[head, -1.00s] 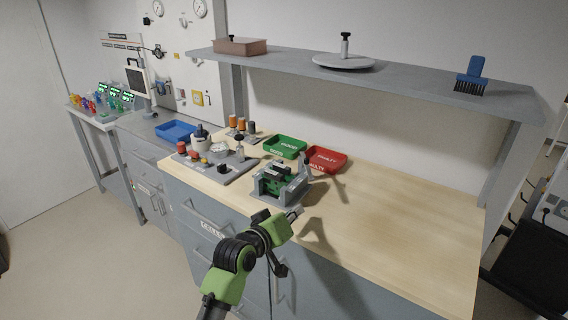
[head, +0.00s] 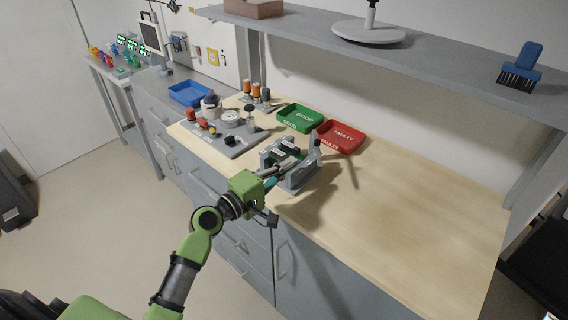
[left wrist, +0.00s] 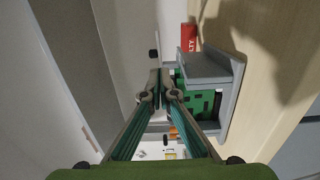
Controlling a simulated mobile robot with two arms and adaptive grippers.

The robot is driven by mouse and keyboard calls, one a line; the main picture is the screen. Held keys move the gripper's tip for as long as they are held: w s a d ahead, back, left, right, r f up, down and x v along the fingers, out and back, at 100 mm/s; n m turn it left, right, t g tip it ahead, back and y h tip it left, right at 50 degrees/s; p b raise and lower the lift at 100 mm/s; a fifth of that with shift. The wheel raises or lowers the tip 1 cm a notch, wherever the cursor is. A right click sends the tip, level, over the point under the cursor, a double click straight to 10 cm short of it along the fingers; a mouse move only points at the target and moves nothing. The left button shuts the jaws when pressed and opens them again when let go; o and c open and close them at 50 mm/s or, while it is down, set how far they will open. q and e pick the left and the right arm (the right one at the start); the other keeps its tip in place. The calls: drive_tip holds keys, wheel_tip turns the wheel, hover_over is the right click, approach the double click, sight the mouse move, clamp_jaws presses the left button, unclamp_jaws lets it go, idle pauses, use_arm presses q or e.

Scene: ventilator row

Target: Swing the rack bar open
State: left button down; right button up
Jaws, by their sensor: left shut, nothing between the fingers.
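The grey rack (head: 303,178) stands on the bench near its front edge and holds green circuit boards (head: 284,158). A grey upright piece with a dark top (head: 315,143) rises at its right end; I cannot tell surely whether this is the rack bar. My left gripper (head: 275,180) is at the rack's front left side, shut and empty. In the left wrist view the shut fingertips (left wrist: 160,76) are just left of the rack (left wrist: 208,68) and a green board (left wrist: 200,102). I cannot tell whether they touch. My right gripper is not in view.
The green GOOD tray (head: 300,118) and red FAULTY tray (head: 340,137) lie behind the rack. A grey fixture board (head: 232,142) with several parts is to its left. The bench top (head: 410,205) is clear to the right. A shelf (head: 440,58) hangs above the back.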

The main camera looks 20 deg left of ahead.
sight(304, 163)
use_arm(q)
drive_tip(key=x, duration=0.5)
drive_tip(key=shift+p, duration=0.3)
drive_tip(key=shift+w+d, duration=0.25)
drive_tip(key=shift+w, duration=0.4)
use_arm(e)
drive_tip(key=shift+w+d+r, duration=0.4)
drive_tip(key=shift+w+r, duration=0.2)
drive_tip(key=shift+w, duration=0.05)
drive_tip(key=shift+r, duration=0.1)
